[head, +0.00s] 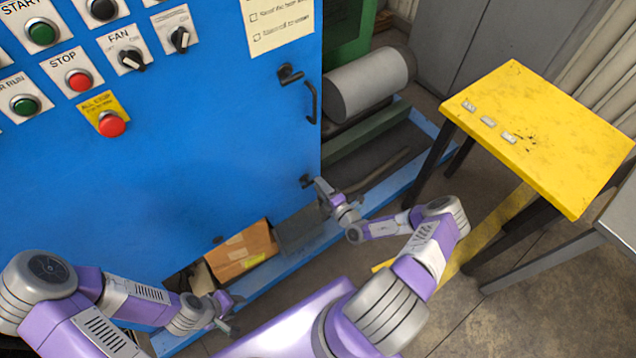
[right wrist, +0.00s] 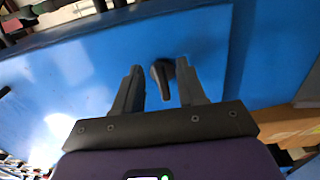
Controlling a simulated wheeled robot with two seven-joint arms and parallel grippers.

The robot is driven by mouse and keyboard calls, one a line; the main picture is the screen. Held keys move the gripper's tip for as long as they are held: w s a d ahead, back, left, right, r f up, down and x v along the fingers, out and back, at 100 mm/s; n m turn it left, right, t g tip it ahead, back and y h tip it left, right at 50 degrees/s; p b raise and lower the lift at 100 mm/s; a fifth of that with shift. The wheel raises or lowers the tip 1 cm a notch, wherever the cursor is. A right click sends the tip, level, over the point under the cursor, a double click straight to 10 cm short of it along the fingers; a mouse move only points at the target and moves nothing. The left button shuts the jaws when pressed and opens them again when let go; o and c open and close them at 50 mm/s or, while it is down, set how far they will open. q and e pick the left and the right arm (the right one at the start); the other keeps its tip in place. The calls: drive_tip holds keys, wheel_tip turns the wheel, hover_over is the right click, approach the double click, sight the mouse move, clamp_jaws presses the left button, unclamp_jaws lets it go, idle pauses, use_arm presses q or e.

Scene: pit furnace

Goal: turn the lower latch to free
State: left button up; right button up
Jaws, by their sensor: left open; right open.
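The lower latch (head: 306,181) is a small dark handle low on the right edge of the blue cabinet door (head: 200,160). In the right wrist view the latch (right wrist: 162,78) hangs from a round pivot, between my two fingers in the picture. My right gripper (head: 320,187) is open and faces the door at the latch; the right wrist view shows a gap on each side and no clear contact. My left gripper (head: 229,316) is open and empty, low in front of the cabinet base. The upper latch (head: 290,75) is near the door's top right.
A dark door pull (head: 312,103) sits between the latches. A cardboard box (head: 241,250) lies under the cabinet. A grey cylinder (head: 368,84) is behind the door edge. A yellow table (head: 545,130) with several small labels stands at the right. Buttons and switches fill the upper left.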

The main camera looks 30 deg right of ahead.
drive_tip(key=s, duration=0.5)
drive_tip(key=shift+s+d+p, duration=0.2)
drive_tip(key=shift+s+p, duration=0.2)
